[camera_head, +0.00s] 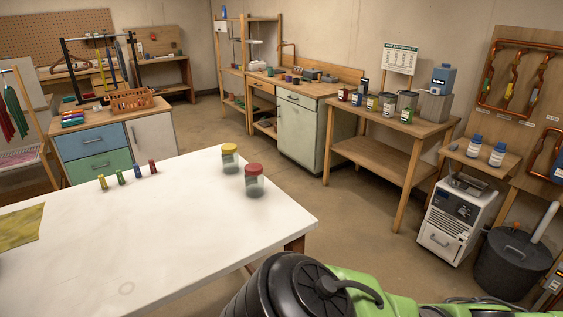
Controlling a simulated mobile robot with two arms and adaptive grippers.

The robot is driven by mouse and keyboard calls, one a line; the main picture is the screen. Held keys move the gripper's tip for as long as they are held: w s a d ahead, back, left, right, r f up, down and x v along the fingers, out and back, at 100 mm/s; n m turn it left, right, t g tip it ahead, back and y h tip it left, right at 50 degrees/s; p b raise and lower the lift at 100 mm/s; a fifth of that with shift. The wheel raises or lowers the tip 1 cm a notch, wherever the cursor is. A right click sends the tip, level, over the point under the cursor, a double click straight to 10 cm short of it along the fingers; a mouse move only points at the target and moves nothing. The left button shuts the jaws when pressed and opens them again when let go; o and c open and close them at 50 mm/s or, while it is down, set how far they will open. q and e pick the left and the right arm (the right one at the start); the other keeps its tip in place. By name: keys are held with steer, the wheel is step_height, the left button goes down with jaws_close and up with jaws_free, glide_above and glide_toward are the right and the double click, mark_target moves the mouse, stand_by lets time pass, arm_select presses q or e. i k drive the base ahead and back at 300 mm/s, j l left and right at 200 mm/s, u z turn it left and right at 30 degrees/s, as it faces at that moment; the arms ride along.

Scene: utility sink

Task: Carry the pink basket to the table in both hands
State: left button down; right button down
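A slatted basket (132,101), salmon-pink to orange in this light, stands upright on the wooden top of a cabinet with blue, green and white fronts at the back left. It is small and far off, and I cannot tell what is inside it. A white-topped table (150,240) fills the near left, between me and that cabinet. Neither of my grippers is in view. Only a black and green part of my own arm shows at the bottom right, far from the basket.
On the white table are a yellow-lidded jar (230,158), a red-lidded jar (254,180), several small coloured pieces (121,177) and a yellow cloth (20,226). A workbench (395,125), a white machine (457,220) and a dark bin (508,262) line the right. Open floor (345,225) lies between.

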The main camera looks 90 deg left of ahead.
mark_target(128, 259)
steer(key=l+u, duration=0.15)
steer(key=u, duration=0.3)
steer(key=i+l+u, duration=0.1)
steer(key=u, duration=0.4)
steer(key=l+u, duration=0.25)
steer(key=u, duration=0.2)
steer(key=l+u, duration=0.2)
steer(key=u, duration=0.3)
steer(key=l+u, duration=0.15)
steer(key=u, duration=0.3)
steer(key=k+l+u, duration=0.1)
steer(key=u, duration=0.4)
steer(key=k+l+u, duration=0.1)
steer(key=u, duration=0.35)
steer(key=k+l+u, duration=0.1)
steer(key=u, duration=0.35)
steer(key=i+u, duration=0.3)
steer(key=i, duration=1.1)
